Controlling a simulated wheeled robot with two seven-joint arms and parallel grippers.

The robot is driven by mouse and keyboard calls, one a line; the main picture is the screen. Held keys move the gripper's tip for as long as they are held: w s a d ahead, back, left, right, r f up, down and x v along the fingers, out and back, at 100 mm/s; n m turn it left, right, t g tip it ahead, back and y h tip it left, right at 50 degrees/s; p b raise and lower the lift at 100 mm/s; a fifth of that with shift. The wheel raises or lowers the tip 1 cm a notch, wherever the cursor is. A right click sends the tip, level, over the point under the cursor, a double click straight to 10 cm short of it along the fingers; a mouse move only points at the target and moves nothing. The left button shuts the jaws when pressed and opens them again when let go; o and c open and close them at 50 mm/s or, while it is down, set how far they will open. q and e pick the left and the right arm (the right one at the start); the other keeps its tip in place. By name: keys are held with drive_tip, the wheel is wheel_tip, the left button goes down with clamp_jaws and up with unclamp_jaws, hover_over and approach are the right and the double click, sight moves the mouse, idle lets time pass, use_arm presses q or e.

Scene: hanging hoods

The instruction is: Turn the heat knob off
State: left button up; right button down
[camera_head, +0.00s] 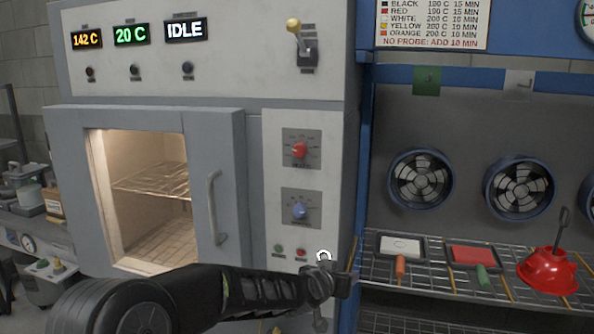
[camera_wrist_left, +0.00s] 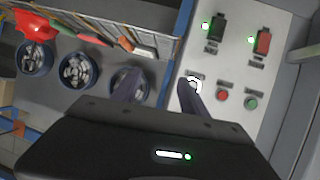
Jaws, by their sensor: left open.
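A red knob (camera_head: 300,150) and a blue knob (camera_head: 300,211) sit one above the other on the oven's light front panel (camera_head: 281,120). Their labels are too small to read, so I cannot tell by text which is the heat knob. My right gripper is not in view.
Below the knobs are a green button (camera_head: 278,247), a red button (camera_head: 301,252) and a white ring (camera_head: 323,256) near my gripper. The oven door (camera_head: 215,215) is at left. A blue-edged wire shelf (camera_head: 400,272) with a red hood (camera_head: 547,271) stands right.

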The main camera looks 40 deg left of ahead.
use_arm(q)
drive_tip(key=s+a+r+t+y, duration=0.1)
drive_tip(key=a+r, duration=0.3)
drive_tip(key=r, duration=0.5)
drive_tip(key=s+a+r+t+y, duration=0.2)
drive_tip(key=a+r, duration=0.1)
drive_tip(key=r, duration=0.6)
drive_tip(key=n+t+y, duration=0.1)
approach(299, 152)
drive_tip(key=shift+w+a+p, duration=0.15)
drive_tip(key=shift+w+p, duration=0.2)
drive_tip(key=shift+w, duration=0.15)
drive_tip(key=x, duration=0.7)
drive_tip(key=shift+w+a+b, duration=0.15)
drive_tip(key=shift+w+b, duration=0.1)
drive_tip(key=shift+b, duration=0.1)
clamp_jaws()
